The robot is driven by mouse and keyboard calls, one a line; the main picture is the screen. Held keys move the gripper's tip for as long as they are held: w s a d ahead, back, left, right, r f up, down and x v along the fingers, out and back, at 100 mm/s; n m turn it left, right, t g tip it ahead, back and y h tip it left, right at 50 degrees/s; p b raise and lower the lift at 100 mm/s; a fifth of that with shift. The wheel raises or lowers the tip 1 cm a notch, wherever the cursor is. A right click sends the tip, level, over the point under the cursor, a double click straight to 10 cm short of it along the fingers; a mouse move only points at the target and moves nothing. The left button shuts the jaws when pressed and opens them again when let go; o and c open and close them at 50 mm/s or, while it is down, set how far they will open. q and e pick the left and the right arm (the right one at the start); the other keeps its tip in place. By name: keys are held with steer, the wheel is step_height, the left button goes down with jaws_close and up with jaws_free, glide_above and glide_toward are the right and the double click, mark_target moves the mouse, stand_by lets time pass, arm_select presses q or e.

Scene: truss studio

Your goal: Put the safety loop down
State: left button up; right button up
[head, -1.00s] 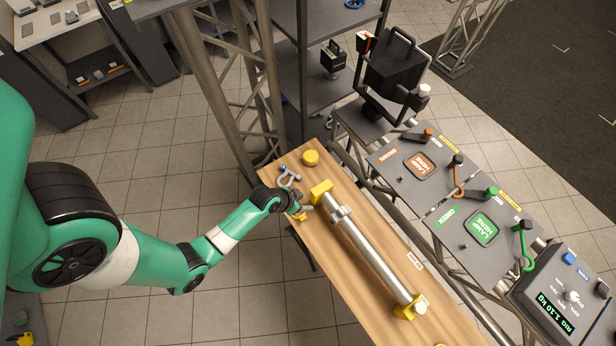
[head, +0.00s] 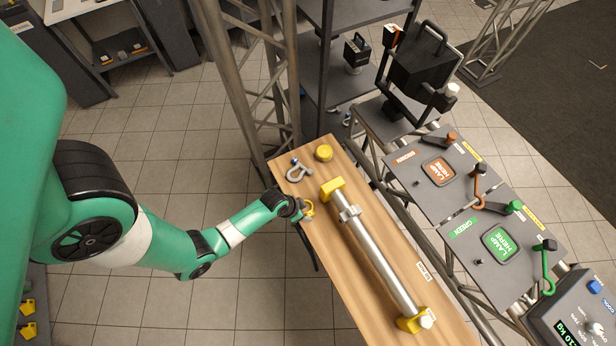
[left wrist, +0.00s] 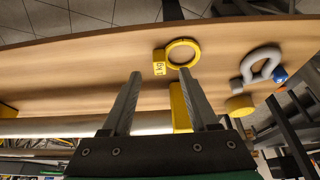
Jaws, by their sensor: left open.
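The safety loop, a yellow ring with a tag marked in kg (left wrist: 182,54), lies on the wooden table just beyond my left gripper's fingertips in the left wrist view. In the head view the yellow loop (head: 309,208) shows at the table's left edge, beside the gripper. My left gripper (head: 304,208) is open, its two fingers spread apart in the left wrist view (left wrist: 160,75). The loop is near the right-hand fingertip and not between the fingers; I cannot tell whether they touch. My right gripper is not in view.
A grey shackle with a blue pin (head: 299,170) and a yellow puck (head: 323,153) lie at the table's far end. A metal bar (head: 375,250) in yellow holders runs along the table (head: 330,290). Lamp panels (head: 440,170) and a black lamp (head: 424,60) stand to the right.

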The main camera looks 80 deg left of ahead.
mark_target(308, 215)
arm_select(q)
steer(key=x, duration=0.1)
steer(key=b+x, duration=0.1)
steer(key=x, duration=0.1)
steer(key=shift+s+d+f, duration=0.1)
steer(key=shift+f, duration=0.55)
jaws_close()
